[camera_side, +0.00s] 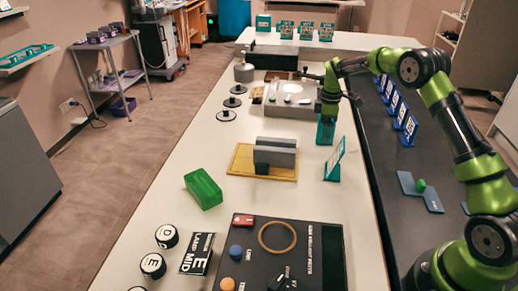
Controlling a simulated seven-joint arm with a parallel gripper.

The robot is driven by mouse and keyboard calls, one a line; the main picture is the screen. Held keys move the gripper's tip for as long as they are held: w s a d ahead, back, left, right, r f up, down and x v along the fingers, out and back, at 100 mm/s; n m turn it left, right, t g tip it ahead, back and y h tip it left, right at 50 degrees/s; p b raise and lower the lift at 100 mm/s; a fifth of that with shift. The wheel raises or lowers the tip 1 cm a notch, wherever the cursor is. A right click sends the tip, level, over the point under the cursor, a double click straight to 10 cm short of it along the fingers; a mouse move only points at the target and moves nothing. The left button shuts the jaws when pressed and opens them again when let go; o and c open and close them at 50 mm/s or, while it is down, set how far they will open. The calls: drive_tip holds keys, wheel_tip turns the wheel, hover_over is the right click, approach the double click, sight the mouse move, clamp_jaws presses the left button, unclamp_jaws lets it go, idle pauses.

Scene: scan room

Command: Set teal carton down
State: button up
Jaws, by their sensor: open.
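A teal carton (326,133) stands upright on the white table (225,150), near its right edge. My gripper (329,114) points down right over the carton's top. Its jaws are open around or just above the top; the view is too small to tell whether they touch it. The arm hides part of the table behind the carton.
A teal-framed sign (335,160) stands close in front of the carton. A grey block (275,153) on a yellow board (240,162) lies to the left. A grey device (290,97) is behind. Several teal cartons (286,31) stand at the far end. A green block (203,189) lies front left.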

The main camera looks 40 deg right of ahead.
wheel_tip(320, 180, up, 12)
drive_tip(key=shift+f, duration=0.25)
drive_tip(key=s+a+r+m+t, duration=0.4)
drive_tip(key=s+a+r+m, duration=0.2)
drive_tip(key=s+a+r, duration=0.65)
drive_tip(key=s+a+f+m+t+y, duration=0.1)
drive_tip(key=s+a+m, duration=0.2)
drive_tip(key=s, duration=0.5)
drive_tip(key=s+a+f+m+t+y, duration=0.1)
drive_tip(key=s+a+m, duration=0.3)
drive_tip(key=s, duration=0.4)
drive_tip(key=shift+a+f+t, duration=0.4)
drive_tip(key=shift+f+t, duration=0.2)
drive_tip(key=shift+f, duration=0.15)
